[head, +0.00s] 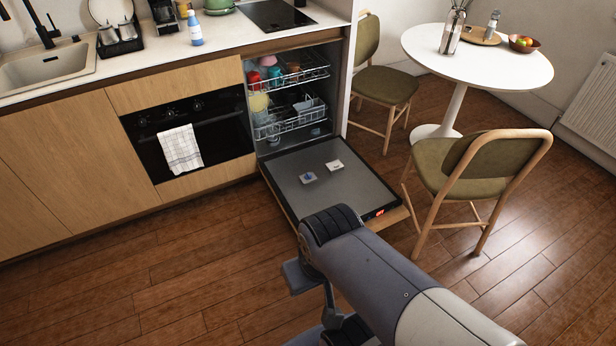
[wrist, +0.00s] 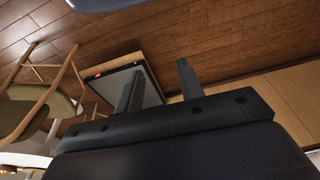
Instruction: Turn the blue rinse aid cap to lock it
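The blue rinse aid cap (head: 308,177) sits on a small light plate on the inner face of the lowered dishwasher door (head: 345,192). It is too small to tell which way it is turned. A white rectangular fitting (head: 335,165) is beside it on the right. In the wrist view, my gripper (wrist: 160,66) has its two dark fingers apart with nothing between them. The door (wrist: 112,85) shows beyond and partly behind the left finger; the cap cannot be made out there. In the head view my arm is in front of the door and the fingers cannot be made out.
The dishwasher racks (head: 290,120) hold cups and dishes. A chair (head: 475,180) stands close to the door's right side, with a round white table (head: 478,60) behind. Oven and cabinets (head: 75,155) line the left. The wooden floor (head: 180,260) left of the door is clear.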

